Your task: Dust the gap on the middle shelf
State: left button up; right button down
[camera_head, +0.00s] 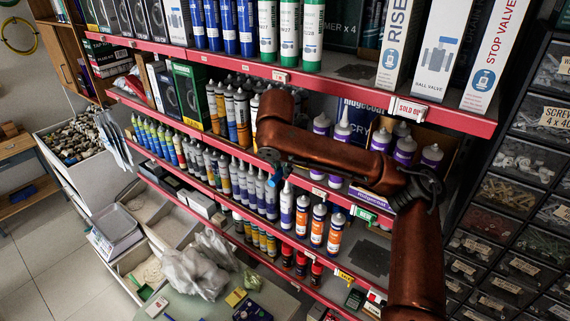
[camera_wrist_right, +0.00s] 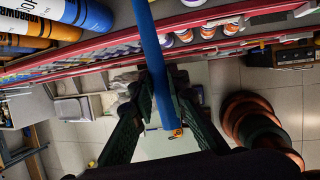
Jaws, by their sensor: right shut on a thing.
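My right gripper (camera_wrist_right: 162,92) is shut on a blue rod-like handle (camera_wrist_right: 152,45) in the right wrist view. The handle runs up between its dark fingers and out of the top of the picture, so its far end is hidden. In the head view my brown right arm reaches across the front of the shelves, and a small blue piece (camera_head: 281,169) shows below its bend. The middle shelf (camera_head: 184,131) has a red front edge and rows of tubes. My arm covers part of it, and I cannot make out its gap. My left gripper is not in view.
Upright cartridges (camera_head: 290,32) and valve boxes (camera_head: 449,45) stand on the shelf above. Orange-and-white tubes (camera_head: 318,222) stand below, beside a bare dark patch (camera_head: 367,256). Drawers of fittings (camera_head: 513,190) are at right. Grey bins (camera_head: 145,205) stand at left.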

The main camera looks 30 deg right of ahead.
jog(key=shift+s+a, duration=0.2)
jog(key=shift+a, duration=0.35)
notch_tip(320, 180, up, 2)
jog(key=p, duration=0.3)
jog(key=shift+w+d, duration=0.1)
jog(key=shift+w, duration=0.05)
jog(key=shift+r+p, duration=0.3)
jog(key=shift+r, duration=0.4)
jog(key=shift+s+a, duration=0.25)
jog(key=shift+a, duration=0.35)
jog(key=shift+s+a, duration=0.25)
jog(key=shift+a, duration=0.35)
jog(key=s+a, duration=0.5)
jog(key=a, duration=0.7)
jog(key=shift+a, duration=0.25)
jog(key=shift+s+f, duration=0.1)
